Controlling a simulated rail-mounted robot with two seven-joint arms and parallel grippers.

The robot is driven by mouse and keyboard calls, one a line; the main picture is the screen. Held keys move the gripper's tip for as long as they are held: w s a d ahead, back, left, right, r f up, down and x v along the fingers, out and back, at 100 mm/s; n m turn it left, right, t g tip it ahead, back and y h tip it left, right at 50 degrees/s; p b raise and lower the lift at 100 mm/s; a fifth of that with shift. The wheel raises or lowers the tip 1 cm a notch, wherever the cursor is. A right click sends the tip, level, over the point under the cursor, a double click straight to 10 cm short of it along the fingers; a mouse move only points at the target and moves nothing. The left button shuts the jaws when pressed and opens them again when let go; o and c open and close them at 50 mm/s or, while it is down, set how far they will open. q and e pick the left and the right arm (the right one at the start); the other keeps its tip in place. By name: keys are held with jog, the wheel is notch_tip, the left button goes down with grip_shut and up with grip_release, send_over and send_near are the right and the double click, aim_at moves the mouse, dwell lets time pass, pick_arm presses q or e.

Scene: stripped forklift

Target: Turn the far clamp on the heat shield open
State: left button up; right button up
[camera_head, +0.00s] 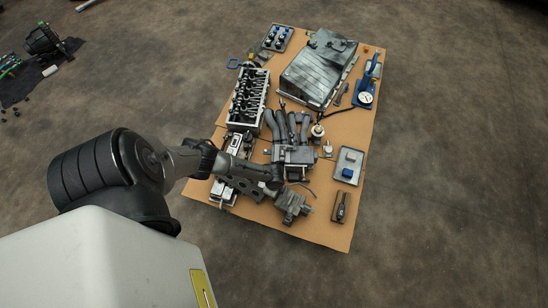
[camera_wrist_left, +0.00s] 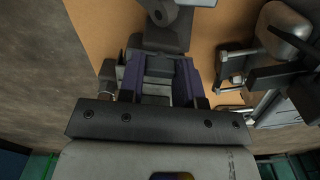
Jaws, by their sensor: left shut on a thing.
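My left gripper (camera_head: 274,178) reaches in from the left over the near part of the cardboard, beside the grey manifold block (camera_head: 292,154). In the left wrist view its two dark fingers (camera_wrist_left: 159,72) stand on either side of a grey metal part, which I take to be the clamp (camera_wrist_left: 158,88). The gripper is shut on it. A dark metal piece with a rounded end (camera_wrist_left: 160,15) lies beyond the fingertips. The head view is too small to show the clamp's turn angle, and my arm covers part of the heat shield area. My right gripper is not in view.
The cardboard sheet (camera_head: 336,225) lies on the floor. It also holds a cylinder head (camera_head: 248,98), a large grey cover (camera_head: 319,70), a blue pump with a gauge (camera_head: 366,90), a small tray (camera_head: 348,165) and a grey casting (camera_head: 293,203) close to my gripper.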

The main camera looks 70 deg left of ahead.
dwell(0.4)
pick_arm(q)
jog(key=o, duration=0.9)
jog(key=shift+r+p, duration=4.5)
jog(key=shift+r, duration=2.4)
